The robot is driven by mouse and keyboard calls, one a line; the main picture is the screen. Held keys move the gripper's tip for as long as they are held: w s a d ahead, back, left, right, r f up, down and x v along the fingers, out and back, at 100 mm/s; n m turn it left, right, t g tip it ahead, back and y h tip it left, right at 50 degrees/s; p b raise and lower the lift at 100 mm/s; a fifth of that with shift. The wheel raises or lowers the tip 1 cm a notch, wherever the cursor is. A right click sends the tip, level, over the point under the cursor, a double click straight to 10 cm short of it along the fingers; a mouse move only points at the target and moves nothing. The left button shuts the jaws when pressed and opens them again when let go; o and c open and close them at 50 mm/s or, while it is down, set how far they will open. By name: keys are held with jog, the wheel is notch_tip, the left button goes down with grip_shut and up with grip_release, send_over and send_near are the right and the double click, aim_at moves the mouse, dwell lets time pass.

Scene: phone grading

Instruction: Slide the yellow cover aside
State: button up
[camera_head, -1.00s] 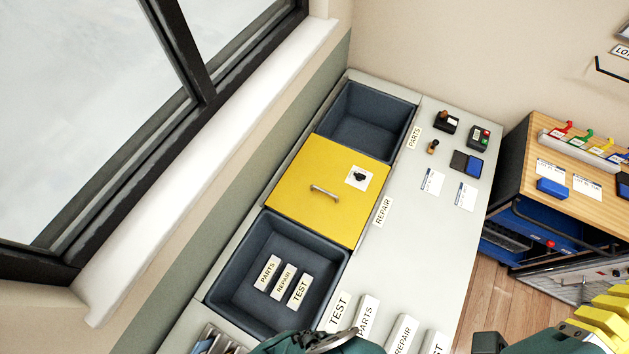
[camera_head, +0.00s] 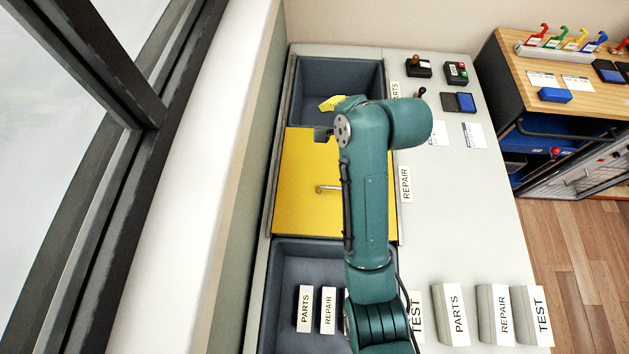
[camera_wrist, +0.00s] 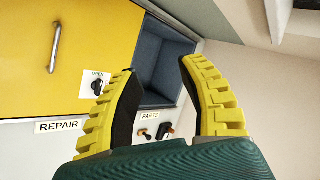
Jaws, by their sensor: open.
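The yellow cover (camera_head: 297,170) lies over the middle bin, with a metal handle (camera_head: 328,188) on it. In the wrist view the cover (camera_wrist: 40,45) fills the upper left and its handle (camera_wrist: 57,47) shows. My arm hides the cover's right part in the head view. My gripper (camera_wrist: 157,85) is open and empty, its yellow fingers apart, with the cover off to their left. In the head view a yellow finger (camera_head: 332,103) shows above the far bin, past the cover's far edge. My gripper is apart from the handle.
The far bin (camera_head: 310,90) looks empty. The near bin (camera_head: 287,262) holds label blocks marked PARTS and REPAIR. More label blocks (camera_head: 453,310) stand at the counter's near right. Stamps and small boxes (camera_head: 456,73) sit at the far right. A window is at left.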

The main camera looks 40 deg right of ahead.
jog(key=s+d+f+m+g+y+b, duration=0.1)
jog(key=s+d+f+m+g+b, duration=0.2)
jog(key=f, duration=0.8)
jog(key=m+g+y+b, duration=0.1)
jog(key=m+y+b, duration=0.1)
jog(key=m, duration=0.3)
send_near(337, 188)
jog(key=b+x, duration=0.4)
jog(key=x, duration=0.5)
jog(key=shift+w+d+b, duration=0.1)
jog(key=shift+b, duration=0.2)
jog(key=shift+c, duration=0.2)
jog(key=shift+f+g, duration=0.1)
jog(key=shift+g, duration=0.2)
grip_shut()
